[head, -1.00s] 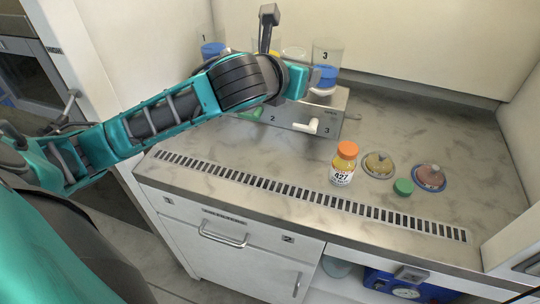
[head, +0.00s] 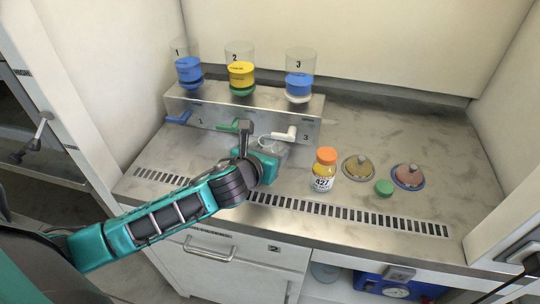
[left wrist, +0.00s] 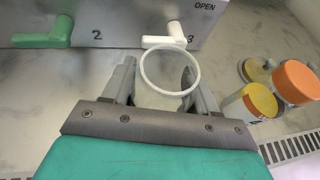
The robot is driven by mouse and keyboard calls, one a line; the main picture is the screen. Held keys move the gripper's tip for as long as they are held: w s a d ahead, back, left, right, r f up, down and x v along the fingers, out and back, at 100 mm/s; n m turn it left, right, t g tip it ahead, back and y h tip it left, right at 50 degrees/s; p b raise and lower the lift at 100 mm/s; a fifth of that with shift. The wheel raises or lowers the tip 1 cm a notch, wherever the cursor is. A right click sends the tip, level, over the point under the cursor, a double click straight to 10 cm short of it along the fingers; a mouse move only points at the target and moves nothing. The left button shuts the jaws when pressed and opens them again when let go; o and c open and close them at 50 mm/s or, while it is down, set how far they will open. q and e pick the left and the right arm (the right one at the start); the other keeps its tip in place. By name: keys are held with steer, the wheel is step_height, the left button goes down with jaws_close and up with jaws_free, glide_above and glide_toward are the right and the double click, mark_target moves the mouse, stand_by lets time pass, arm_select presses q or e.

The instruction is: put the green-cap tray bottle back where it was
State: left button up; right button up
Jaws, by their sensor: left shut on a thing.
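My left gripper (head: 262,150) is shut on a clear open-topped bottle (left wrist: 167,90). The round rim and bare mouth show between the fingers (left wrist: 160,85) in the left wrist view. In the head view the bottle (head: 270,146) is partly hidden by the gripper, just in front of the dispenser box and close to the white lever (head: 284,133). I cannot tell whether its base touches the counter. A green cap (head: 384,187) lies apart on the counter at the right. My right gripper is not in view.
The dispenser box (head: 205,108) carries numbered cylinders and a green lever (head: 229,126). An orange-capped bottle (head: 324,170) stands right of my gripper. A slotted vent (head: 345,212) runs along the front edge.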

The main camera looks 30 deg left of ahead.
arm_select(q)
steer(key=shift+f, duration=0.9)
steer(key=shift+f, duration=0.1)
steer(key=o, duration=1.1)
steer(key=v, duration=1.2)
